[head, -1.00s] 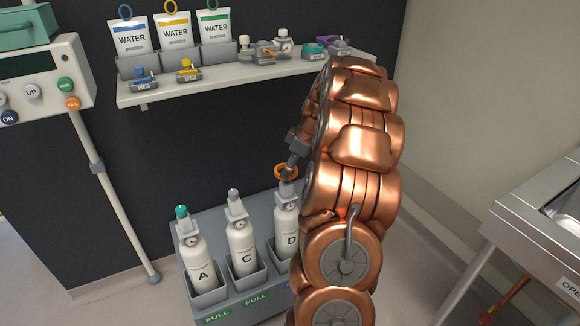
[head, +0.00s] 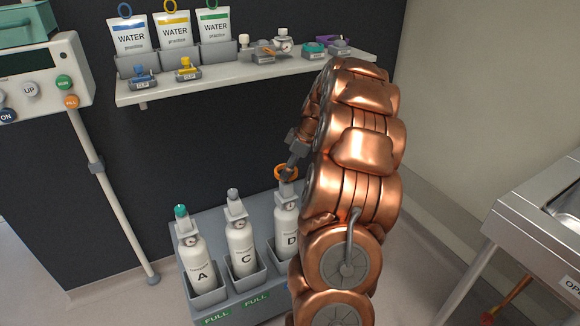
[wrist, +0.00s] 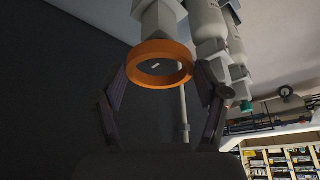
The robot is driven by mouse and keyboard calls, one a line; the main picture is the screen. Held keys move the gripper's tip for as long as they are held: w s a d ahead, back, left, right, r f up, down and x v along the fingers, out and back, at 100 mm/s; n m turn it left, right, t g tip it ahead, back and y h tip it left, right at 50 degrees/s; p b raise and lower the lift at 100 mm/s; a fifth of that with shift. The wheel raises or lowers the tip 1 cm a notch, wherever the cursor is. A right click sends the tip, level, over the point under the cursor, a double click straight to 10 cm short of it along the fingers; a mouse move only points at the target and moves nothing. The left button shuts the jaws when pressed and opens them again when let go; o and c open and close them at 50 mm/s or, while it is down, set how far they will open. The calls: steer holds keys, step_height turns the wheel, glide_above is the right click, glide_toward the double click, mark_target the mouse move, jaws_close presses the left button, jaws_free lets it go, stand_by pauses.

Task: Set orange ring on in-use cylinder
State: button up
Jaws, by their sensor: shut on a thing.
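The orange ring (head: 278,173) is in my gripper (head: 288,168), at the top of cylinder D (head: 287,226). In the wrist view the ring (wrist: 160,83) sits between the two fingers, which press on its sides. A pale cylinder top (wrist: 160,20) shows close behind the ring there. I cannot tell whether the ring is around the valve or just above it. Cylinder A (head: 202,268) has a teal top, and cylinder C (head: 240,248) has a bare grey valve. Both have green FULL labels below.
The cylinders stand upright in a grey rack (head: 228,304). A wall shelf (head: 200,88) above holds water pouches, clips and small fittings. A pole (head: 115,205) with a control panel (head: 50,85) stands at left, and a steel sink unit (head: 530,215) at right.

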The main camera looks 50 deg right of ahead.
mark_target(290, 185)
steer(key=shift+f+b, duration=1.15)
steer(key=shift+f, duration=0.8)
steer(key=shift+f+b, duration=1.5)
steer(key=shift+f, duration=0.55)
stand_by(1.7)
steer(key=o, duration=1.5)
steer(key=shift+r, duration=0.15)
